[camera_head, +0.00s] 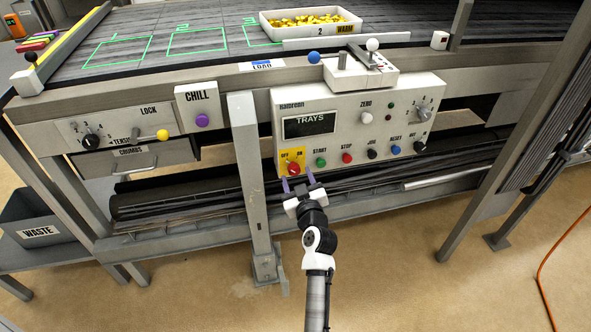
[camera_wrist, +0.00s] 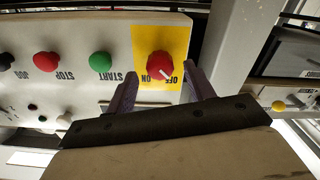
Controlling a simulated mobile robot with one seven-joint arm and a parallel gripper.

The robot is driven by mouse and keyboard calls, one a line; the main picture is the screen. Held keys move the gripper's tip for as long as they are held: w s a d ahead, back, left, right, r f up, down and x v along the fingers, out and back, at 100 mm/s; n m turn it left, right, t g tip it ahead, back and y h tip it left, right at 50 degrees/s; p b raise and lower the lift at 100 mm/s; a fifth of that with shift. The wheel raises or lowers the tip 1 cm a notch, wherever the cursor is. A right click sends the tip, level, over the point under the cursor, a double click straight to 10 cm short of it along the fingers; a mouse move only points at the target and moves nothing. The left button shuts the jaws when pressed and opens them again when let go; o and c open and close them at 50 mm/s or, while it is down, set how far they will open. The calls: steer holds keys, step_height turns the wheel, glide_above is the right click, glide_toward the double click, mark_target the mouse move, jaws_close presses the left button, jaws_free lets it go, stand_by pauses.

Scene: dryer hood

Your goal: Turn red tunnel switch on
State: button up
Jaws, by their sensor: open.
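The red switch (camera_head: 294,168) is a round knob on a yellow plate marked OFF and ON, at the lower left of the white control panel (camera_head: 350,92). In the upside-down wrist view the knob (camera_wrist: 159,64) shows a white mark that points toward the OFF label. My gripper (camera_head: 298,180) is open, with its purple fingers just below and in front of the knob. In the wrist view the fingertips of my gripper (camera_wrist: 161,82) lie on either side of the knob. Nothing is held, and I cannot tell whether a finger touches the knob or plate.
A green START button (camera_head: 321,162) and red STOP button (camera_head: 347,158) sit right of the switch. A grey upright post (camera_head: 250,180) stands close on the left. A dark roller (camera_head: 180,201) runs below the panel. A tray of yellow pieces (camera_head: 268,32) sits on the belt above.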

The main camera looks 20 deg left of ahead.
steer(key=shift+x, duration=1.2)
steer(key=c, duration=1)
steer(key=shift+o, duration=0.2)
